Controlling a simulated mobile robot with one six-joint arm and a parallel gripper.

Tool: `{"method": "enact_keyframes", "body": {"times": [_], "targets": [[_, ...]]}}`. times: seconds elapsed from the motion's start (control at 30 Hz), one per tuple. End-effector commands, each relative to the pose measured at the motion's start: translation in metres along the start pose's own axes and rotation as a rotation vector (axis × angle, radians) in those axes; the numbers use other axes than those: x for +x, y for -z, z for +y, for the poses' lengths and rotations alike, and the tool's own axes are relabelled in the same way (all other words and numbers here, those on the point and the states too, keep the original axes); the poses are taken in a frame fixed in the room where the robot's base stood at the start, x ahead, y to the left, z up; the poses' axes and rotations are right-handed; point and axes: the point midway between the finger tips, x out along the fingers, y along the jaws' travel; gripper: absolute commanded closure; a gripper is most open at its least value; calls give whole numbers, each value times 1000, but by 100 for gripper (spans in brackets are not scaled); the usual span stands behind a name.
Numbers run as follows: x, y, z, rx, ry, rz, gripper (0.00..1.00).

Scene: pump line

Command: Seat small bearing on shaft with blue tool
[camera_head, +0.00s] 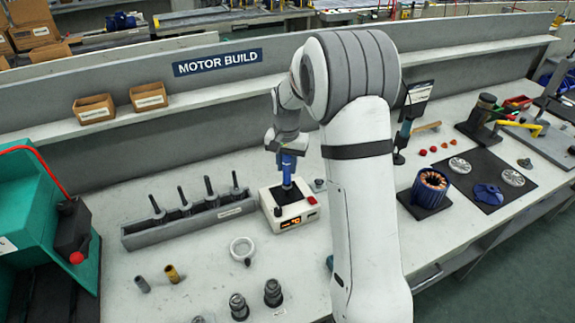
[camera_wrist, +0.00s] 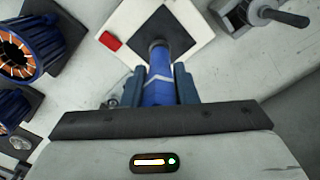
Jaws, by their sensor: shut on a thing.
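My gripper (camera_head: 287,152) is shut on the blue tool (camera_head: 287,172), which also shows between the fingers in the wrist view (camera_wrist: 158,92). The tool points down over the white heater box (camera_head: 308,219) with a red button and a lit orange display. In the wrist view its grey lower end lies in front of the heater's black top plate (camera_wrist: 177,24); I cannot tell whether it touches. I cannot make out the small bearing; it may be hidden under the tool. I cannot identify the shaft with certainty.
A grey rack (camera_head: 190,227) with several black-handled tools stands left of the heater. A pale ring (camera_head: 242,250) and several small metal parts lie in front. A stator with copper windings (camera_head: 430,187) stands to the right.

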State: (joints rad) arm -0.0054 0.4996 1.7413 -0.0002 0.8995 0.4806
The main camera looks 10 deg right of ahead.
Motion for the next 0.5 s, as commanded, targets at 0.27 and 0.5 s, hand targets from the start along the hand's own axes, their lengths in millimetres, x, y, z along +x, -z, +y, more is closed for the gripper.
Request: {"method": "enact_keyframes", "body": {"times": [0.27,0.5], "targets": [[-17,0,0,0,1,1,92],[-26,0,0,0,0,0,92]]}}
